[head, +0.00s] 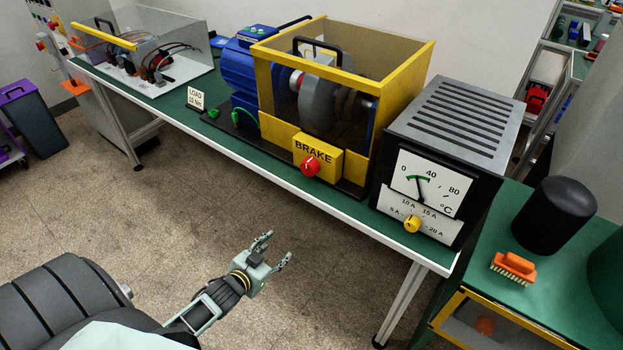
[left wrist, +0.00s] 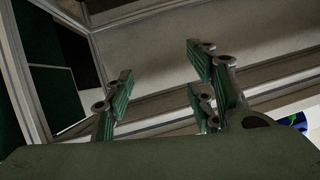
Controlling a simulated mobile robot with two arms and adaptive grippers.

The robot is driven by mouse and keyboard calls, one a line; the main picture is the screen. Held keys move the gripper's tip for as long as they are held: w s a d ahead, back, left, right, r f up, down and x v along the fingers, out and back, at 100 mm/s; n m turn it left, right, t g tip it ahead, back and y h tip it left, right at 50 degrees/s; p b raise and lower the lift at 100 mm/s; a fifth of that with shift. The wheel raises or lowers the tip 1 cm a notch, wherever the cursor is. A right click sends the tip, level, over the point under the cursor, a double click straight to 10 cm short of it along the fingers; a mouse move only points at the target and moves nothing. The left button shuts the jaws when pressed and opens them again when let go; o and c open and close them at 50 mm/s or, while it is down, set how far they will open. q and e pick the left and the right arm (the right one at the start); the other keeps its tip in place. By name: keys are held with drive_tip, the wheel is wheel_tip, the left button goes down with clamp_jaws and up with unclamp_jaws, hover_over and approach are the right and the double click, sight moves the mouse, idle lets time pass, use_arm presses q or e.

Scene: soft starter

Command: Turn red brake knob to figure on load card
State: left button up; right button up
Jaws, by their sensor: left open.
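The red brake knob (head: 310,167) sits on the front of the yellow box marked BRAKE (head: 329,160), at the foot of the yellow-framed guard. The load card (head: 196,98) stands on the bench left of the blue motor and reads LOAD with a figure that looks like 10 Nm. My left gripper (head: 273,251) is open and empty in front of the bench, below and left of the knob, apart from it. Its spread fingers show in the left wrist view (left wrist: 160,95) with nothing between them. My right gripper is not in view.
The green bench top (head: 281,167) has a white front edge. Right of the brake stands a meter box (head: 430,180) with a yellow knob (head: 411,224). A clear-covered unit (head: 150,60) stands at left. An orange brush (head: 513,267) and black cylinder (head: 553,215) are at right. Floor before the bench is clear.

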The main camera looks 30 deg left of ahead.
use_arm(q)
drive_tip(key=w+r+t, duration=0.2)
drive_tip(key=w+r, duration=0.2)
drive_tip(key=r, duration=0.4)
drive_tip(key=m+t+h, duration=0.2)
drive_tip(key=t, duration=0.1)
approach(308, 172)
drive_tip(key=w, duration=0.7)
drive_tip(key=shift+w+d+r, duration=0.15)
drive_tip(key=shift+w+d, duration=0.05)
drive_tip(key=shift+d, duration=0.05)
drive_tip(key=shift+w+d, duration=0.1)
drive_tip(key=shift+w, duration=0.65)
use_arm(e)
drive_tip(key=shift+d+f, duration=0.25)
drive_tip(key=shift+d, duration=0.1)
use_arm(q)
drive_tip(key=c, duration=1.1)
drive_tip(key=shift+o, duration=0.2)
